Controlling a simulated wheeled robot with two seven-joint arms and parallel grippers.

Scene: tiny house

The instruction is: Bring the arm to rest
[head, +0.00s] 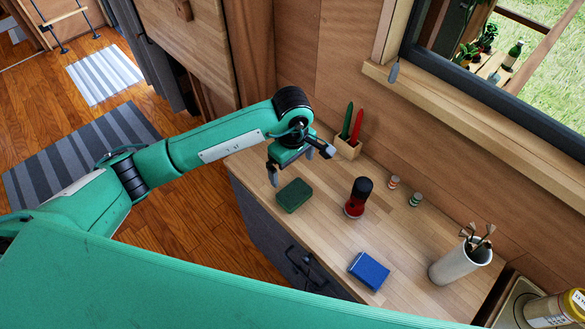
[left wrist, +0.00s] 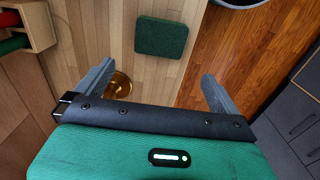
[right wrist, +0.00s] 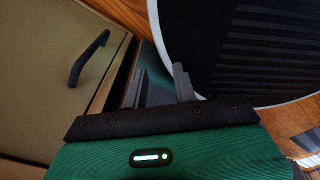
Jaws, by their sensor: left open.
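My left arm reaches over the wooden counter (head: 322,215) in the head view. My left gripper (head: 300,164) is open and empty, pointing down above the counter near a dark green block (head: 294,195). In the left wrist view, the block (left wrist: 162,37) lies beyond the spread fingertips, apart from them. My right gripper (right wrist: 160,68) shows only in the right wrist view. Its fingers stand a short way apart with nothing visibly held. A dark round surface with a pale rim (right wrist: 240,50) is close beyond and right of its fingers.
The counter holds a red-and-black cylinder (head: 358,198), a blue box (head: 369,271), a white holder (head: 455,263), two small jars and a wooden pen box (head: 347,149). A window (head: 480,70) is behind. Open floor lies left. A drawer front with a black handle (right wrist: 90,58) is near my right gripper.

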